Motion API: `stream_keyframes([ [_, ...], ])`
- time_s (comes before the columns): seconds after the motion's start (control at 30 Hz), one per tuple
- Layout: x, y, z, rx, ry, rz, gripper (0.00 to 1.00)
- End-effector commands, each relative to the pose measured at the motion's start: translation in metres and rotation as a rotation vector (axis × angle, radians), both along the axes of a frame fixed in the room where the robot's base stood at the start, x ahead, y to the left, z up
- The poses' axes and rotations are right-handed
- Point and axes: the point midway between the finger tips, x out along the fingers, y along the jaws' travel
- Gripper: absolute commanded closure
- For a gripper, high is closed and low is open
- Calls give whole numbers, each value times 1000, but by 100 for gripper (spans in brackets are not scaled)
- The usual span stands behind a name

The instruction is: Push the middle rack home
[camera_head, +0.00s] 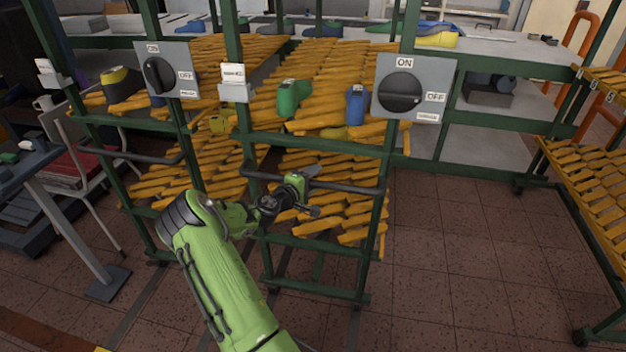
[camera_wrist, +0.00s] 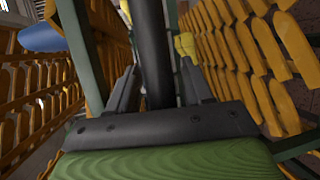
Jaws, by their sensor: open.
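The middle rack (camera_head: 378,222) is a green-framed trolley with yellow slatted shelves, in the centre of the head view. A dark horizontal handle bar (camera_head: 348,187) crosses its front. My gripper (camera_head: 314,190) is at this bar, its two fingers apart. In the wrist view, the dark bar (camera_wrist: 154,50) runs between the open fingers of my gripper (camera_wrist: 158,85). I cannot tell whether either finger touches it. A green shoe last (camera_head: 290,97) and a blue one (camera_head: 355,105) stand on the rack's upper shelf.
Another rack (camera_head: 180,130) with its own handle bar (camera_head: 125,155) stands close on the left. A further slatted rack (camera_head: 590,170) stands at the far right. A grey-topped bench (camera_head: 490,50) is behind. Tiled floor (camera_head: 460,270) is clear at the front right.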

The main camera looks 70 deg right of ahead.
Motion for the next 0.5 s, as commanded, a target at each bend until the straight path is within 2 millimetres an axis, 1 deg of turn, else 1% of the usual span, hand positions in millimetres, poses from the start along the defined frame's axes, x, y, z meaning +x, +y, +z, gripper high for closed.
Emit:
stream_keyframes([
  [0.07,0,2,0,2,1,0,49],
  [0.17,4,13,2,4,2,2,49],
  [0.27,10,36,7,4,4,4,49],
  [0.5,26,102,21,2,4,5,49],
])
